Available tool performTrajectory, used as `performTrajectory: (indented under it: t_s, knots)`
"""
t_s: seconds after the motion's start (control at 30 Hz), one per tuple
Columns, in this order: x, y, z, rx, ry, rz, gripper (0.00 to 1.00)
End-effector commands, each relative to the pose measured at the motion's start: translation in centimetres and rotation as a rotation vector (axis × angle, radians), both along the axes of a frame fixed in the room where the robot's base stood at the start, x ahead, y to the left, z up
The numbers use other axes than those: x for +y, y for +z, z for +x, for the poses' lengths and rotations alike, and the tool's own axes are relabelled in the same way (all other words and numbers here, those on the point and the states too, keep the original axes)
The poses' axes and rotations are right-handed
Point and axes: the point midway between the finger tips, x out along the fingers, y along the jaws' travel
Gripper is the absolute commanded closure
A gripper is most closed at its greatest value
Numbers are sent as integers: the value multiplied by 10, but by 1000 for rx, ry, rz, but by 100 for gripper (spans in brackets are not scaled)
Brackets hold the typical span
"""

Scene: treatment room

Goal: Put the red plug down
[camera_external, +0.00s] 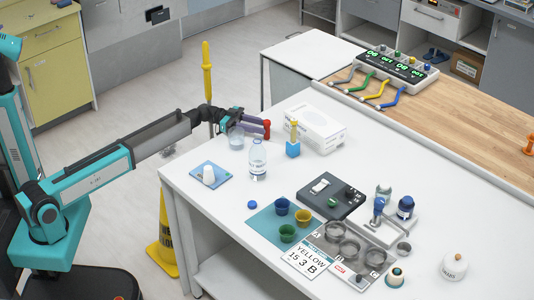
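My gripper (266,129) hangs over the far left part of the white table, above and near a clear cup (237,141) and a clear bottle (257,158). Red shows at its fingertips. At this size I cannot tell whether this red is the plug or part of the fingers, nor whether the fingers are closed. No separate red plug is clearly visible on the table.
A white cone-shaped piece on a blue mat (222,178) lies below. Bare white table (232,220) shows at front left. Coloured leads (380,98) lie at the back.

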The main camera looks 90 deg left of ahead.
Motion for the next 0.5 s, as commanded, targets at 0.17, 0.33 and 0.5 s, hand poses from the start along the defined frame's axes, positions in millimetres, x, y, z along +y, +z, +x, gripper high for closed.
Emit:
performTrajectory:
  t_s: [0.17, 0.33, 0.5]
  knots:
    - [0, 4, 0, 0, 0, 0, 66]
    - [8, 2, -20, 0, 3, 0, 66]
    - [18, 2, -45, 0, 3, 0, 66]
